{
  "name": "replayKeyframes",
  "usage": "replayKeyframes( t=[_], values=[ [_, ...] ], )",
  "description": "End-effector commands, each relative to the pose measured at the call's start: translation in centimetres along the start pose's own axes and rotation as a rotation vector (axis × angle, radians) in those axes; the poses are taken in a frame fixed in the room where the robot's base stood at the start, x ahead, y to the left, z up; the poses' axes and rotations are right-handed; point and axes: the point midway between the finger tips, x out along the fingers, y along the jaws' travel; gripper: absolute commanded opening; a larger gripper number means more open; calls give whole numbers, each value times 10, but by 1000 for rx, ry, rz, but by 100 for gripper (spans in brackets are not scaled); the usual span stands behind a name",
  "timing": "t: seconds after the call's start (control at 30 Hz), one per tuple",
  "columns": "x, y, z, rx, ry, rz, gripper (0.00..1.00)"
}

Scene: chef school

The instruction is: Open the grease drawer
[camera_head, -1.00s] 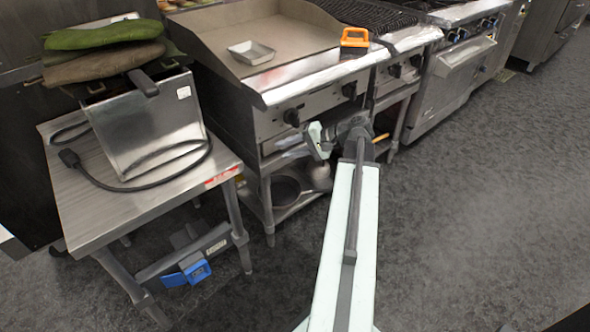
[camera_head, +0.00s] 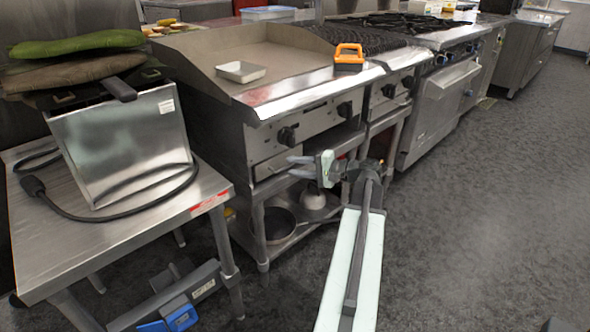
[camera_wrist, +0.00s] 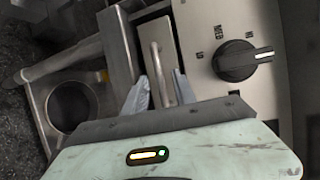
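The grease drawer (camera_head: 272,167) is a narrow metal front low on the griddle unit, below the knob panel. It looks closed. In the wrist view its bar handle (camera_wrist: 157,62) shows as a slim metal loop on the drawer front. My gripper (camera_head: 293,166) is in front of the drawer. In the wrist view the two fingers of my gripper (camera_wrist: 160,85) are apart, one on each side of the handle. I cannot tell whether either finger touches it.
A control knob (camera_wrist: 240,61) sits close beside the drawer. A pan (camera_head: 278,224) stands on the shelf below. A steel table (camera_head: 120,235) stands left; the floor at right is clear.

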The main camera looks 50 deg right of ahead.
Motion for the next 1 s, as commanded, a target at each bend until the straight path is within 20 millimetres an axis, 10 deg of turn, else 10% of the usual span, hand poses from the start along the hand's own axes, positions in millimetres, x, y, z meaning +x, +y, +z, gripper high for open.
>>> replayKeyframes(
  t=[0.3, 0.43, 1.0],
  values=[
    [6, 0, 0, 0, 1, 0, 32],
    [5, 0, 0, 0, 1, 0, 0],
    [4, 0, -1, 0, 2, 1, 0]
  ],
)
